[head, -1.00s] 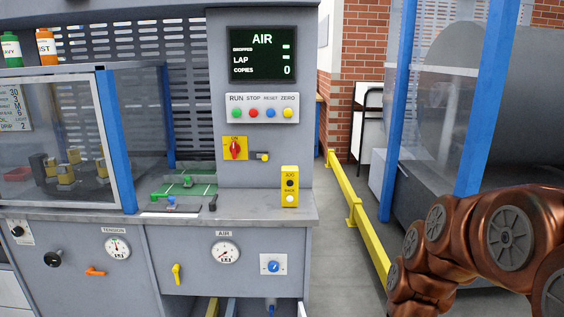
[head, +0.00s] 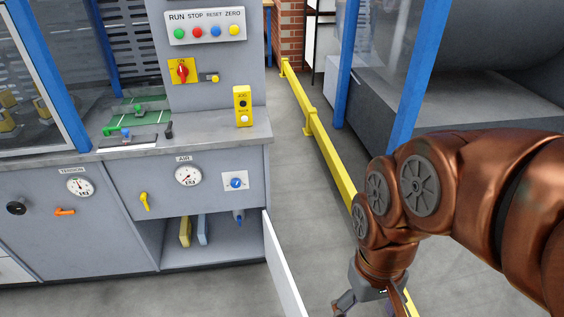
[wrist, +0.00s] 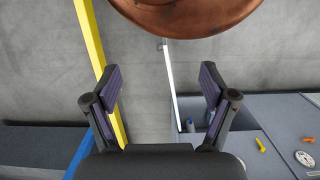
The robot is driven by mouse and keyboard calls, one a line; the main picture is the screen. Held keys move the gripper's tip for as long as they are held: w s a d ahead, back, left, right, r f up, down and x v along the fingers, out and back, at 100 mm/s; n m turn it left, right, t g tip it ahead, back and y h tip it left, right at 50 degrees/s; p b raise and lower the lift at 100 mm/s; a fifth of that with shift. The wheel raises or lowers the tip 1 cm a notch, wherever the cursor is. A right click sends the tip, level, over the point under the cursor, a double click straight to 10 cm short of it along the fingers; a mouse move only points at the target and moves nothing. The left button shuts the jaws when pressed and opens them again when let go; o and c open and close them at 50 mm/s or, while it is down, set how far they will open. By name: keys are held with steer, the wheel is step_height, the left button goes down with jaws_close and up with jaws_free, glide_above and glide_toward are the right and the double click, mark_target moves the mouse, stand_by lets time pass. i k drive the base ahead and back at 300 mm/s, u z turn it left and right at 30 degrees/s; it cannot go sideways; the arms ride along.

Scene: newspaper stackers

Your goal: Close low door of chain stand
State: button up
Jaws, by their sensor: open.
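The low door (head: 284,268) is a pale panel on the front of the grey chain stand (head: 215,218). It stands swung open from the right side of the low compartment, jutting toward me. In the wrist view the door (wrist: 169,70) shows as a thin, nearly edge-on strip. My gripper (head: 372,302) is to the right of the door in the head view, apart from it and low over the floor. In the wrist view my gripper (wrist: 160,78) has its two fingers spread and empty. The door strip appears between them; its distance from them is unclear.
Inside the compartment are a yellow piece (head: 185,232), a blue piece (head: 203,229) and a blue-handled part (head: 238,216). A yellow floor rail (head: 322,140) runs along the right. Blue posts (head: 418,75) stand beyond it. Floor between stand and rail is clear.

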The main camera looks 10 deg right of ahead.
mark_target(293, 306)
steer(key=z, duration=1.65)
steer(key=k, duration=1.3)
steer(key=u, duration=1.75)
steer(key=i, duration=0.5)
steer(key=z, duration=0.05)
